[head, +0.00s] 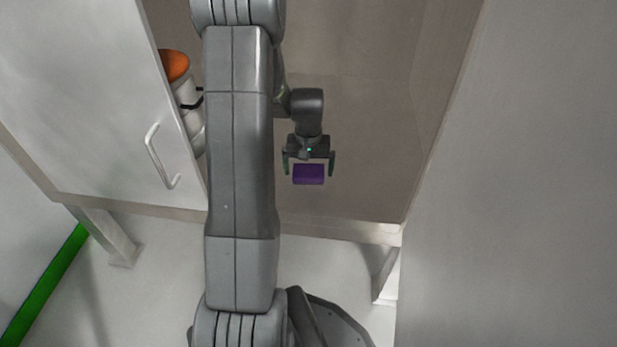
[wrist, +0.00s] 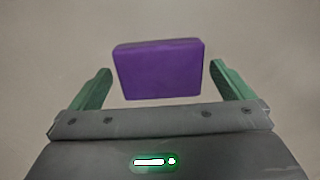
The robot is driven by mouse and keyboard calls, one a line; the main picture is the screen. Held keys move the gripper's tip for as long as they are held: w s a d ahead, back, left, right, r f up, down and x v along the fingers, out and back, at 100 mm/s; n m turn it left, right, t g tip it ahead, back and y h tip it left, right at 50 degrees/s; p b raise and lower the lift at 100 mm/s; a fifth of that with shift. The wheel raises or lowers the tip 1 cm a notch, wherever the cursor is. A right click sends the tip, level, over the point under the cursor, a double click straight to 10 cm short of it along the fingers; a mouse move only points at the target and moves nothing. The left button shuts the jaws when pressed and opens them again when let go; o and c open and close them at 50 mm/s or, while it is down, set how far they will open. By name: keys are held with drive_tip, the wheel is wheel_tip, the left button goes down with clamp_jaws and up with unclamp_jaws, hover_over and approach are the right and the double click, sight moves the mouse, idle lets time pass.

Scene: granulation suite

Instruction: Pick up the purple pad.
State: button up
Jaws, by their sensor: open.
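The purple pad (head: 308,174) is a small rectangular block on the floor of the open cabinet in the head view. In the wrist view the purple pad (wrist: 158,70) lies ahead of the gripper, between the lines of the two fingers. My gripper (head: 309,166) is open, with one finger to each side of the pad in the head view. In the wrist view my gripper (wrist: 160,82) shows both green fingers apart, with a gap between each finger and the pad. Nothing is held.
A white door with a handle (head: 160,158) stands at the left. Behind it is a white container with an orange top (head: 174,65), partly hidden by my arm. A grey panel (head: 520,180) closes off the right. The cabinet floor (head: 375,150) around the pad is clear.

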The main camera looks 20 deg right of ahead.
sight(308, 171)
drive_tip(key=shift+r, duration=0.1)
drive_tip(key=c, duration=0.9)
drive_tip(key=shift+c, duration=0.2)
wheel_tip(308, 171, up, 10)
drive_tip(key=p, duration=0.4)
drive_tip(key=o, duration=0.3)
drive_tip(key=shift+c, duration=0.9)
drive_tip(key=shift+s+a, duration=0.1)
